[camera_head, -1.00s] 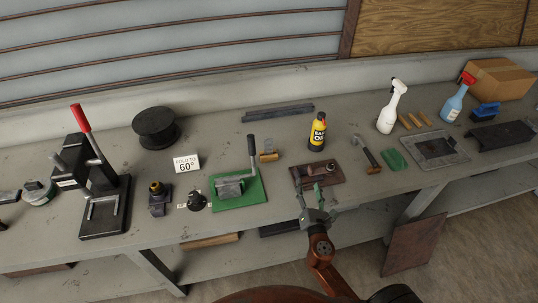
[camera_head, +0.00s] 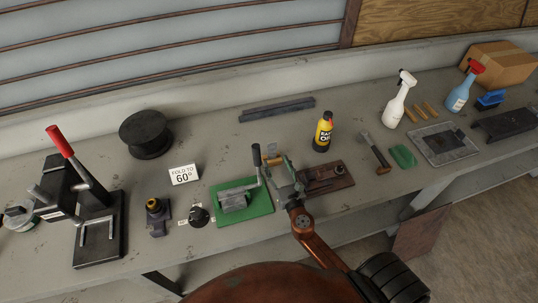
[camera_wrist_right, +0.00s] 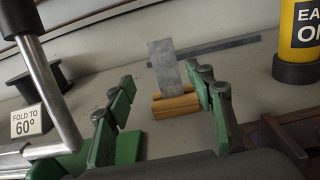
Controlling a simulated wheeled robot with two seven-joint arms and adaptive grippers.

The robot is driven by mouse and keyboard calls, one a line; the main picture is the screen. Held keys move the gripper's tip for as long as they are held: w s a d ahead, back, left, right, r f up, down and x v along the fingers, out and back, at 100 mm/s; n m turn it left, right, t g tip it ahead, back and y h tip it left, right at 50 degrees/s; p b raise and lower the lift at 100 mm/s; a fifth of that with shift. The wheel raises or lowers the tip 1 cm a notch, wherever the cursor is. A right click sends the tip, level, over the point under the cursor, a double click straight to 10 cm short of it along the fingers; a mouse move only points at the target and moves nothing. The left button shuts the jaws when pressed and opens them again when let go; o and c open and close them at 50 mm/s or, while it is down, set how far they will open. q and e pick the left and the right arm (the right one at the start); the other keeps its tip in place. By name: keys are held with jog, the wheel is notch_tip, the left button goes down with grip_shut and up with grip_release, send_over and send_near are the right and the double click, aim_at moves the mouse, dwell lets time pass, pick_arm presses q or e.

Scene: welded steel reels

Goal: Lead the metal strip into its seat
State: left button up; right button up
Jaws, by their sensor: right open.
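The metal strip (camera_wrist_right: 163,66) is a thin grey plate standing upright in a slotted wooden block (camera_wrist_right: 175,104) in the right wrist view. The block (camera_head: 272,160) also shows in the head view, small and partly hidden. My right gripper (camera_wrist_right: 166,80) is open, with one green-padded finger to either side of the strip; it appears to be short of it, not touching. In the head view my right gripper (camera_head: 284,178) is just right of the green-based bending tool (camera_head: 238,201), which has an upright lever. The strip's seat cannot be made out clearly. My left gripper is out of view.
The tool's lever (camera_head: 259,160) rises close left of my right gripper. A brown plate with a fixture (camera_head: 327,178) lies to the right, with a yellow oil bottle (camera_head: 323,132) behind. A dark bar (camera_head: 277,110) lies farther back. A "fold to 60°" sign (camera_head: 184,174) stands left.

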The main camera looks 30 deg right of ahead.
aim_at(272, 145)
jog(key=w, duration=0.1)
jog(key=w+d+r+p, duration=0.1)
jog(key=w+r, duration=0.1)
jog(key=shift+w+d, duration=0.25)
jog(key=shift+x, duration=1.25)
jog(key=shift+f, duration=0.15)
jog(key=c, duration=0.7)
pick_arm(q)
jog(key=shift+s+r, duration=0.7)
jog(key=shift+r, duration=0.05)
pick_arm(e)
grip_shut()
